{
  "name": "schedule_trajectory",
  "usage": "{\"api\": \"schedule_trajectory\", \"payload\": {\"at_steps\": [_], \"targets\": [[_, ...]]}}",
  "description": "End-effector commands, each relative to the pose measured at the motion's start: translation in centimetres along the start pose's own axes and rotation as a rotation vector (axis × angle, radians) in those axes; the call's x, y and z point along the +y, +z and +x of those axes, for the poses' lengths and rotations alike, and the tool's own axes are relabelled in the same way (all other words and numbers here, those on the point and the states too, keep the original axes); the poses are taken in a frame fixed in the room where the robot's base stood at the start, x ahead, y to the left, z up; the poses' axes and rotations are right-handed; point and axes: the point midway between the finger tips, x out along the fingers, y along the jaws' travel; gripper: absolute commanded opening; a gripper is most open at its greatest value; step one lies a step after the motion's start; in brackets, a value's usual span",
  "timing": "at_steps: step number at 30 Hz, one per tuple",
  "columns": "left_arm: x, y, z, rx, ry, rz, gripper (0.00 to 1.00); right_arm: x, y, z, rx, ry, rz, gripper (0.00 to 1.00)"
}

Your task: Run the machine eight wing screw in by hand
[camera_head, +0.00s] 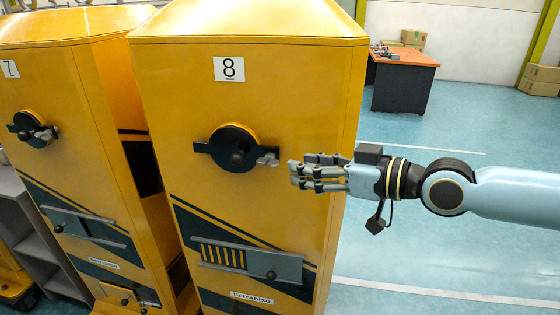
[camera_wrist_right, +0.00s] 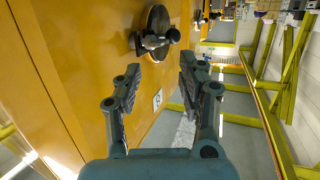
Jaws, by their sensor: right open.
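The machine eight wing screw (camera_head: 237,148) is a round black disc with a bar across it and a central knob, on the upper front of the yellow cabinet marked 8 (camera_head: 228,68). A small grey piece sits at the bar's right end. My right gripper (camera_head: 297,174) is open and empty, just right of the screw and apart from it in the head view. In the right wrist view the screw (camera_wrist_right: 157,38) lies beyond the gap between the open fingers (camera_wrist_right: 160,70). My left gripper is not in view.
Cabinet 7 (camera_head: 65,100) stands to the left with a similar screw (camera_head: 32,129). Below screw eight are a slotted panel with a sliding plate (camera_head: 272,266) and a label. The floor at right is clear.

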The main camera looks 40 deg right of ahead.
Motion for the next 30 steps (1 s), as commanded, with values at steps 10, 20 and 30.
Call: {"api": "schedule_trajectory", "payload": {"at_steps": [10, 20, 30], "targets": [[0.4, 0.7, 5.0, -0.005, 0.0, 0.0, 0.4, 0.3, 0.7, 5.0, 0.004, 0.012, 0.001, 0.4], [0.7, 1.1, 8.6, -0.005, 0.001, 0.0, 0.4, 0.4, 0.4, 8.9, 0.001, 0.012, 0.002, 0.4], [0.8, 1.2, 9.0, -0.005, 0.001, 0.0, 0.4, 0.3, 0.1, 9.6, -0.002, 0.011, 0.0, 0.4]]}}
